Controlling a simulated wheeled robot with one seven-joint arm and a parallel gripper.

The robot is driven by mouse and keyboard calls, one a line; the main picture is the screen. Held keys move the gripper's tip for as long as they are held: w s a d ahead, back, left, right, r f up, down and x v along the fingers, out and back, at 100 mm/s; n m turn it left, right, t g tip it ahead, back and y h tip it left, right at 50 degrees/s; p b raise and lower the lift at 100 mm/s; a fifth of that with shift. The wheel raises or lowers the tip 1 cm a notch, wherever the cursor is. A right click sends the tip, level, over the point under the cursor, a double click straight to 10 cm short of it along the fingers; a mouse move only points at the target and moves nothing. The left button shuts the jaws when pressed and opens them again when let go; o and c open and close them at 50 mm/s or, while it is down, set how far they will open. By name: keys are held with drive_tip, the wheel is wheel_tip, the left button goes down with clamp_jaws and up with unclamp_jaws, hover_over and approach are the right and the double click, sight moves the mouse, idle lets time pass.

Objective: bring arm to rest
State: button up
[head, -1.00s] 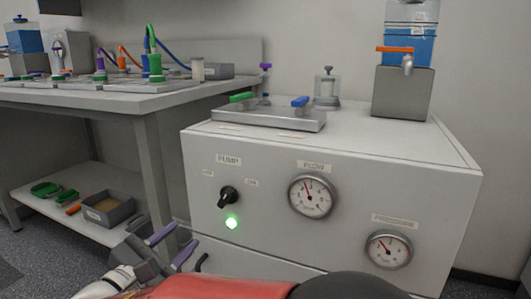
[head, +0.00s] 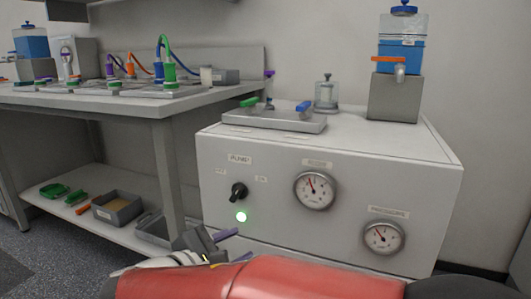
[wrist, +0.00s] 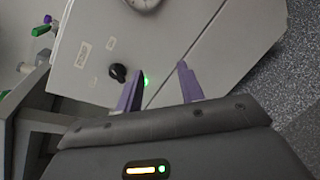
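My gripper (head: 228,243) is low in front of the white pump cabinet (head: 225,185), with my red arm across the bottom of the head view. In the wrist view its two purple fingers (wrist: 158,85) are spread apart with nothing between them. The gripper is open and empty. The black pump knob (head: 239,191) and the lit green lamp (head: 241,217) are on the cabinet front. They also show in the wrist view, the knob (wrist: 117,72) beside the left fingertip and the lamp close to it. I cannot tell how far the fingers are from the cabinet.
A grey workbench (head: 160,107) with tubes and fittings stands at the left. Its lower shelf holds a grey bin (head: 118,213) and green and orange parts. A metal plate with valves (head: 275,121) and a blue-liquid tank (head: 401,58) stand on the cabinet. Speckled floor lies at the left.

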drive_tip(key=s+d+m+g+y+p, duration=0.1)
drive_tip(key=s+d+m+g+p, duration=0.2)
drive_tip(key=d, duration=0.5)
drive_tip(key=s+d+m+g+p, duration=0.1)
drive_tip(key=s+d+m+g, duration=0.1)
drive_tip(key=d+m+g, duration=0.5)
drive_tip(key=s+d+r+m+t+y+p, duration=0.1)
drive_tip(key=s+d+m+t+y+p, duration=0.2)
drive_tip(key=s+m, duration=0.6)
drive_tip(key=d+m+y+p, duration=0.2)
drive_tip(key=d+y, duration=0.1)
drive_tip(key=y, duration=0.1)
drive_tip(key=shift+s+d+y, duration=0.15)
drive_tip(key=shift+s+y, duration=0.15)
drive_tip(key=shift+y, duration=0.1)
drive_tip(key=shift+r, duration=0.1)
